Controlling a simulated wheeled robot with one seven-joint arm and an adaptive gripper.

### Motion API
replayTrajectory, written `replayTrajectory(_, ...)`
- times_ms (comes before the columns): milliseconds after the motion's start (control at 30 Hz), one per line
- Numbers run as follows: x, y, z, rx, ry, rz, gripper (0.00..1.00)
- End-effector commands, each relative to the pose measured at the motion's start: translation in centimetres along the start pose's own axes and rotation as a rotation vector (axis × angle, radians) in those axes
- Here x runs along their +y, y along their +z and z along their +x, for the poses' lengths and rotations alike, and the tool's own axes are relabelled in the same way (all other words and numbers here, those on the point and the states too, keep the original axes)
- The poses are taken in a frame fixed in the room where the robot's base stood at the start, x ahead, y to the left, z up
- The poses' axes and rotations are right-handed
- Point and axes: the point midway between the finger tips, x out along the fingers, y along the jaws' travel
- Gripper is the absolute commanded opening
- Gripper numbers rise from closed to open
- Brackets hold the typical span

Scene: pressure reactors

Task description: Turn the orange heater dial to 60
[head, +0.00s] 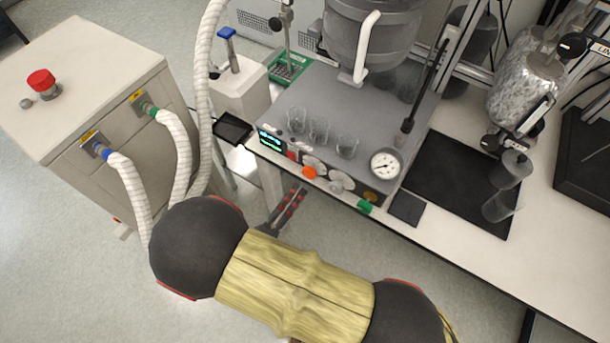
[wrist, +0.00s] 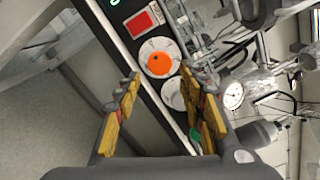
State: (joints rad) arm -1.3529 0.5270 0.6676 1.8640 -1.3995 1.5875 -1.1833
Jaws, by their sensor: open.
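The orange heater dial (wrist: 159,63) sits on a round white plate on the front panel in the wrist view, with a small dark mark near its left upper part. I cannot read any numbers. It also shows in the head view (head: 310,172) on the front of the grey reactor base. My gripper (wrist: 160,90) is open, with its yellow-padded fingers on either side of the dial in the picture and nothing between them. The dial appears beyond the fingertips, not touched. In the head view my gripper (head: 287,208) is below and left of the dial, partly hidden by my arm.
A red switch or display (wrist: 140,24) and a green lit display (head: 270,140) sit left of the dial. Glass beakers (head: 318,130) stand above. The floor in front is clear.

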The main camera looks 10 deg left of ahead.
Motion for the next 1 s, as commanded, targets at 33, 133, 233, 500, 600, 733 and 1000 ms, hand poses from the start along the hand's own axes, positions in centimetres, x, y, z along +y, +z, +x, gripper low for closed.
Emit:
replayTrajectory(33, 0.0, -0.1, 0.5, 0.003, -0.001, -0.002, 0.40)
replayTrajectory(133, 0.1, -0.2, 1.7, 0.005, -0.002, -0.001, 0.40)
replayTrajectory(233, 0.1, -0.2, 3.3, 0.007, -0.002, 0.000, 0.40)
replayTrajectory(500, 0.1, -0.2, 6.7, 0.006, 0.000, 0.001, 0.40)
replayTrajectory(600, 0.1, -0.2, 7.3, 0.004, 0.001, 0.001, 0.40)
replayTrajectory(733, 0.0, -0.1, 7.5, 0.003, 0.001, 0.001, 0.40)
replayTrajectory(1000, 0.0, -0.1, 7.5, 0.003, 0.001, 0.001, 0.36)
